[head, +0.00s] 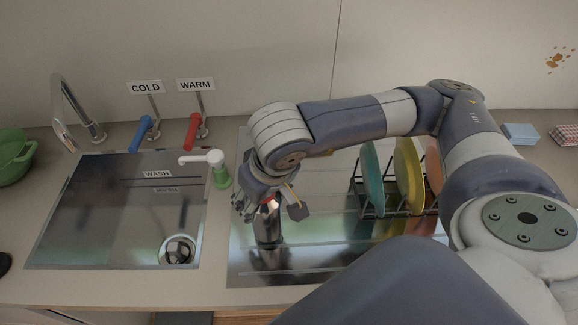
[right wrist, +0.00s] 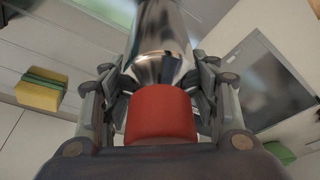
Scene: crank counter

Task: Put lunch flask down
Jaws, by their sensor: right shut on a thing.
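The lunch flask (head: 268,228) has a shiny silver body and a red cap. In the head view it is upright over the steel drainboard (head: 320,262), right of the sink. My right gripper (head: 268,203) is shut on the flask near its top and partly hides the cap. In the right wrist view the fingers (right wrist: 162,88) close from both sides around the flask's neck, with the red cap (right wrist: 160,113) nearest the camera. A reflection lies below the flask, so I cannot tell whether its base touches the drainboard. My left gripper is not in view.
A dish rack (head: 378,212) with several coloured plates stands right of the flask. A green soap dispenser (head: 220,176) stands left, beside the sink (head: 110,215). The drainboard in front of the flask is clear. A sponge (right wrist: 38,94) shows in the right wrist view.

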